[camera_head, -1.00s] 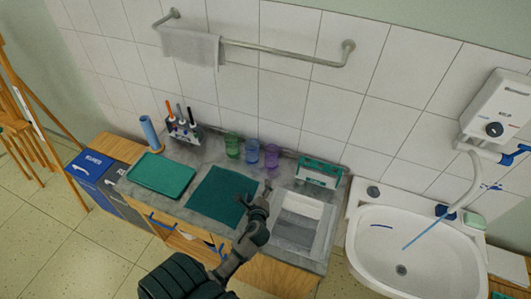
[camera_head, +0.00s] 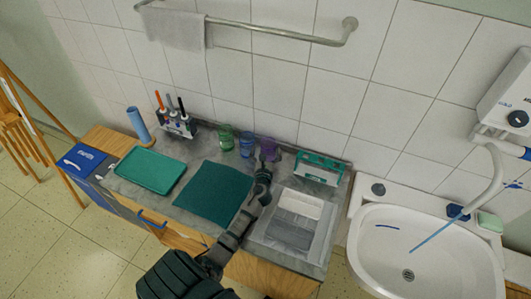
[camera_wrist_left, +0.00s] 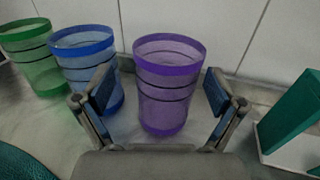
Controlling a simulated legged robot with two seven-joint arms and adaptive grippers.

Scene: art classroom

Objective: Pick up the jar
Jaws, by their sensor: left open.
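Three cups or jars stand upright in a row at the back of the grey counter: a green jar (camera_head: 226,137), a blue jar (camera_head: 247,145) and a purple jar (camera_head: 268,148). My left gripper (camera_head: 264,177) is in front of the purple jar. In the left wrist view the purple jar (camera_wrist_left: 167,85) stands between the two open fingers of the left gripper (camera_wrist_left: 160,95), slightly beyond them. The blue jar (camera_wrist_left: 86,62) is just outside the left finger, and the green jar (camera_wrist_left: 33,55) is farther left. My right gripper is out of view.
A teal holder (camera_head: 319,168) stands right of the purple jar. A dark green mat (camera_head: 212,194) and a green tray (camera_head: 150,170) lie left on the counter. A marker stand (camera_head: 177,124) is at the back. The tiled wall is close behind; a sink (camera_head: 425,245) is right.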

